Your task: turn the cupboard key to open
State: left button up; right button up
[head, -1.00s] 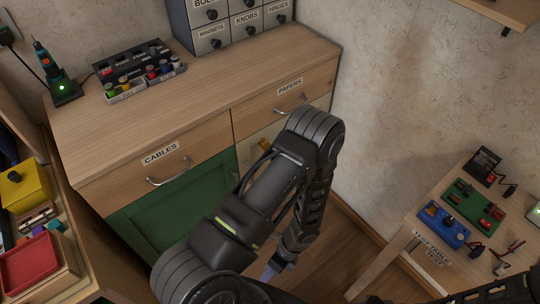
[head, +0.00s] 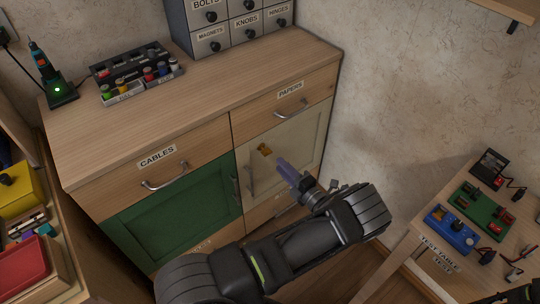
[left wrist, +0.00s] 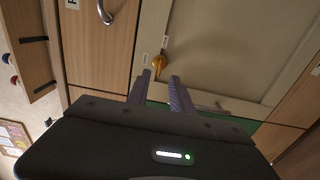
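The brass cupboard key (head: 265,150) sits at the upper left of the cream cupboard door (head: 300,145), under the PAPERS drawer. In the left wrist view the key (left wrist: 158,62) shows just beyond my fingertips, beside small labels too small to read. My left gripper (head: 283,166) is in front of the cream door, a little below and right of the key. In the left wrist view its two fingers (left wrist: 161,78) stand apart with nothing between them. The key looks apart from the fingers.
The green door (head: 165,215) is left of the cream door. Bar handles stand out from the drawers (head: 165,180) and near the doors' meeting edge. The wall closes the right side. A small table (head: 400,255) with electrical boxes stands at the right.

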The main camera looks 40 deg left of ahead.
aim_at(265, 151)
pick_arm(q)
jog(key=x, duration=0.7)
jog(key=shift+p, duration=0.3)
grip_shut()
